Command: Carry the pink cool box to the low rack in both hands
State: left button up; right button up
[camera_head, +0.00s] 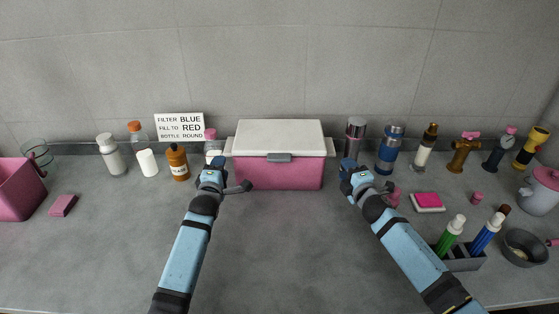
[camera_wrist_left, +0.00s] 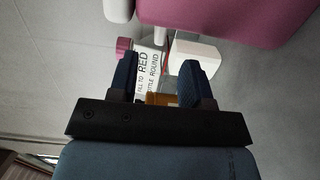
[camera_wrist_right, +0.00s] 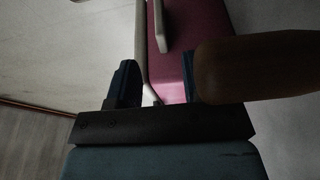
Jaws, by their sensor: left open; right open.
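The pink cool box (camera_head: 280,174) with a white lid (camera_head: 280,133) stands on the grey counter against the back wall. It has a grey latch in front and a pale handle at each end. My left gripper (camera_head: 226,176) is open and empty, just left of the box and a little in front of it. The box also shows in the left wrist view (camera_wrist_left: 225,18). My right gripper (camera_head: 358,174) is open, just right of the box. The box's pink side shows beyond its fingers in the right wrist view (camera_wrist_right: 200,22). The low rack cannot be made out.
Several bottles, including an orange-brown one (camera_head: 178,163), stand left of the box near a sign (camera_head: 180,127). Flasks, such as a blue one (camera_head: 390,150), and valves stand to the right. A grey caddy (camera_head: 463,259) with markers and a pan (camera_head: 524,248) lie front right. The counter's front middle is clear.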

aim_at(227, 149)
pick_arm(q)
jog(key=w, duration=0.8)
jog(key=shift+w+d, duration=0.25)
jog(key=shift+w, duration=0.05)
pick_arm(e)
jog(key=x, duration=0.8)
jog(key=shift+w+a, duration=0.1)
jog(key=shift+w, duration=0.15)
pick_arm(q)
grip_shut()
pick_arm(e)
grip_shut()
pick_arm(q)
jog(key=shift+r, duration=0.1)
pick_arm(e)
jog(key=shift+r, duration=0.1)
